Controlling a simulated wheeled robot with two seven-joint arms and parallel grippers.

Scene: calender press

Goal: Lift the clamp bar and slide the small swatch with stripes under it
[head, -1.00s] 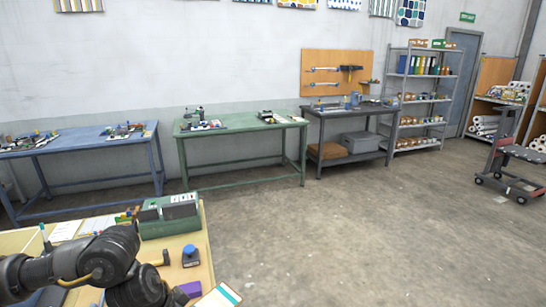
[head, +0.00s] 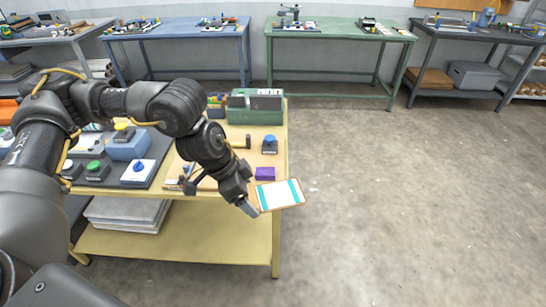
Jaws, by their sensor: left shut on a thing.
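My left gripper (head: 251,205) is at the front right corner of the yellow bench, low and tilted. It is shut on the near left edge of a flat white piece with teal stripes along two sides and a thin brown border (head: 280,194). This piece looks like the striped swatch, perhaps on a board, and reaches out past the bench's right edge. I cannot make out a clamp bar. My right gripper is not in view.
On the yellow bench (head: 170,243) stand a green box-like unit (head: 255,108), a blue-topped knob (head: 270,145), a purple block (head: 265,173) and a grey panel with knobs. A blue table (head: 180,33) and a green table (head: 340,35) stand behind. The floor to the right is clear.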

